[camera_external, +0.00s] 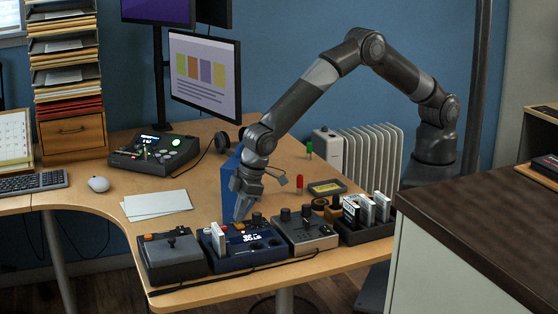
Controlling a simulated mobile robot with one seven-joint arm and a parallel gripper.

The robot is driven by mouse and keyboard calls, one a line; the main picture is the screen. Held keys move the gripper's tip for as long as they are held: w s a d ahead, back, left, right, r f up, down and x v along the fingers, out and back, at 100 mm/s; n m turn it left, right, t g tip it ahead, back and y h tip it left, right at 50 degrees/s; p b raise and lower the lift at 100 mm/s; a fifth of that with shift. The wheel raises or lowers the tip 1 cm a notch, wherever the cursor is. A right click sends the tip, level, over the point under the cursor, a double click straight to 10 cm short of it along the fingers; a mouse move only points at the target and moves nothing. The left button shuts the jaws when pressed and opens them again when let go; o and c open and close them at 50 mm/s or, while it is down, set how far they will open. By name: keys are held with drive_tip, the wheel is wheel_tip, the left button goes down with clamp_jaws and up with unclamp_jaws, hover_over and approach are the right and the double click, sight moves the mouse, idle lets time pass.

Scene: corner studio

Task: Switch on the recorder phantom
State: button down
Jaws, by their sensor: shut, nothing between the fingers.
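Several small control boxes stand in a row along the desk's front edge. A dark blue box (236,261) has white lettering, round dark knobs and a white upright piece. A grey box with an orange button (172,262) stands at its left, and a lighter grey box with knobs (308,236) at its right. I cannot tell which box is the recorder, and no phantom switch can be made out. My gripper (239,218) points down, shut and empty, just over the back of the blue box. Whether its tips touch the box is unclear.
A black holder with upright cartridges (376,230) ends the row at the right. A blue panel (229,180) stands behind my gripper. A red-capped piece (299,181) and a small tray (327,188) lie behind the boxes. White papers (157,205) lie left on mostly clear desk.

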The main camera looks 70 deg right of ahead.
drive_tip(key=shift+s+a, duration=0.5)
drive_tip(key=shift+s, duration=0.1)
drive_tip(key=shift+r, duration=0.1)
drive_tip(key=a+v, duration=0.1)
drive_tip(key=v, duration=1.2)
drive_tip(key=shift+w+r, duration=0.25)
drive_tip(key=shift+r, duration=0.3)
drive_tip(key=shift+w+d, duration=0.1)
drive_tip(key=shift+d, duration=0.05)
drive_tip(key=shift+w+d+r, duration=0.1)
drive_tip(key=shift+w+d, duration=0.3)
